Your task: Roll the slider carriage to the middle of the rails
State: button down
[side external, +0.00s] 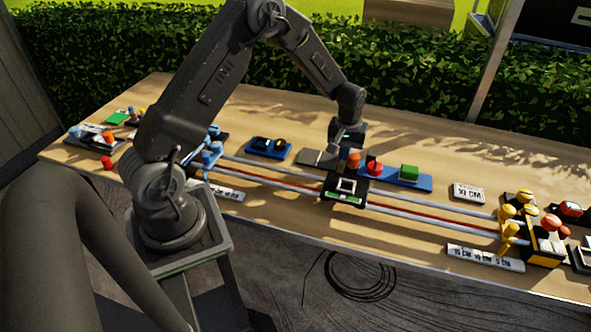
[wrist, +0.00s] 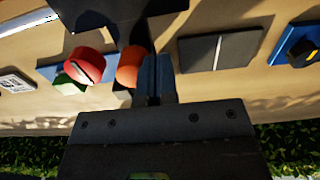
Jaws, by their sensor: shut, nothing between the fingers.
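The slider carriage (side external: 345,188) is a black plate with a white square frame and a green strip. It sits on two pale rails (side external: 430,211) that run across the bench, near the middle of their length. An orange knob (side external: 353,160) stands at the carriage's far side; it also shows in the wrist view (wrist: 130,68). My gripper (side external: 344,148) points down there, with its shut fingers (wrist: 156,75) right beside the knob and nothing between them. I cannot tell whether they touch the knob. The carriage plate partly shows at the top of the wrist view (wrist: 120,12).
Blue posts (side external: 212,147) stand at the left rail end and yellow posts (side external: 510,225) at the right. A red cable lies between the rails. Behind them are a blue tray (side external: 418,183) with a red button and green block, and a dark plate (side external: 318,158).

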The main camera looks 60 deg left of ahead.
notch_tip(320, 180, up, 7)
jog(key=s+a, duration=0.1)
dwell(1.2)
notch_tip(320, 180, up, 9)
jog(key=m+t, duration=0.1)
jog(key=m, duration=0.1)
send_over(335, 177)
jog(key=s+d+r+m+t, duration=0.2)
jog(key=s+d+r, duration=0.3)
jog(key=s+r, duration=0.2)
jog(key=s+d+r+m+t, duration=0.1)
jog(key=s+d+m, duration=0.1)
jog(key=s, duration=0.5)
jog(key=s+d+r+m+t, duration=0.1)
jog(key=s+d+r+m, duration=0.1)
jog(key=s, duration=0.5)
jog(key=shift+s+d+m+t, duration=0.2)
jog(key=shift+d+m+t, duration=0.1)
jog(key=shift+d+m, duration=0.3)
